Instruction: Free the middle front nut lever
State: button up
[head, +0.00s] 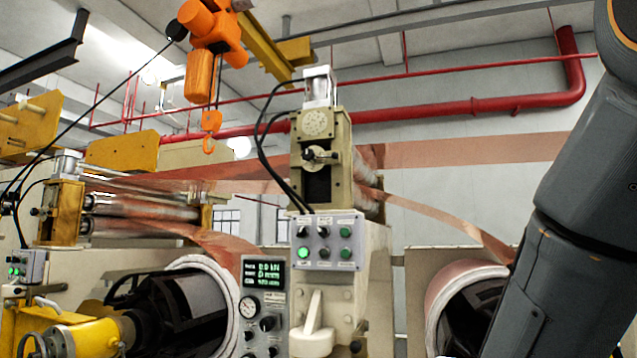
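The middle machine stand (345,245) rises at the centre of the head view. On its upper cream housing (319,125) is a small dark lever or handle (319,155) on a round hub, above a dark square opening. Lower on the stand's front is a larger pale lever (313,305) pointing up from a round white base. I cannot tell for certain which of these is the nut lever, nor whether either is locked. My arm comes down the right side, well to the right of the stand. My gripper is out of the picture.
Large rolls stand at left (205,300) and right (460,300). An orange hoist (208,45) with a hook hangs at upper left.

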aim_at(334, 155)
jog(key=z, duration=2.15)
jog(key=k, duration=0.95)
jog(key=u, duration=1.55)
jog(key=i, duration=0.9)
